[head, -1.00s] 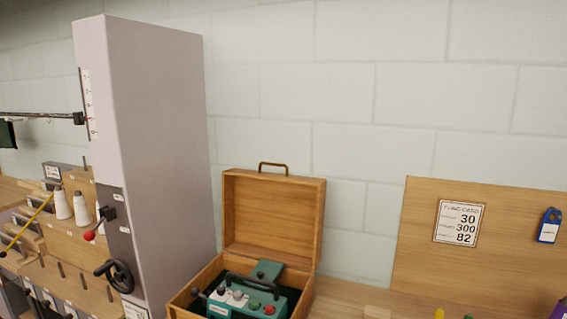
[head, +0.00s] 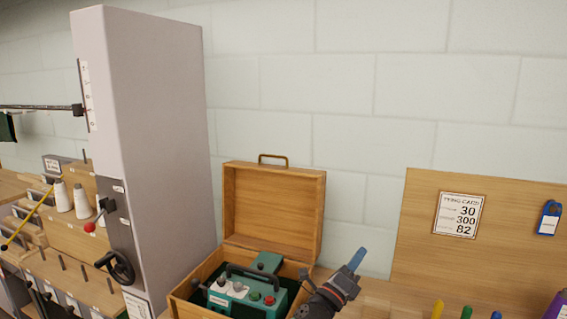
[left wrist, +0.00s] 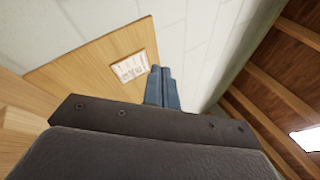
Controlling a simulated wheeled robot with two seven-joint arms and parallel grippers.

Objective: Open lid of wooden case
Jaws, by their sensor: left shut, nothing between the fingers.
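The wooden case (head: 196,283) stands on the bench in the head view. Its lid (head: 274,210) is swung up and stands upright at the back, with a brass handle (head: 273,157) on its top edge. Inside sits a teal device (head: 240,297) with a dark handle and several knobs. My left gripper (head: 357,259) is to the right of the case, apart from the lid, pointing up with its blue fingers together and empty. The fingers also show shut in the left wrist view (left wrist: 163,88). My right gripper is not in view.
A tall grey column (head: 160,150) with a crank and red-knobbed lever stands left of the case. White cones (head: 72,200) are at far left. A wooden board (head: 490,240) with a card (head: 458,215) and blue tag (head: 549,219) is at right.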

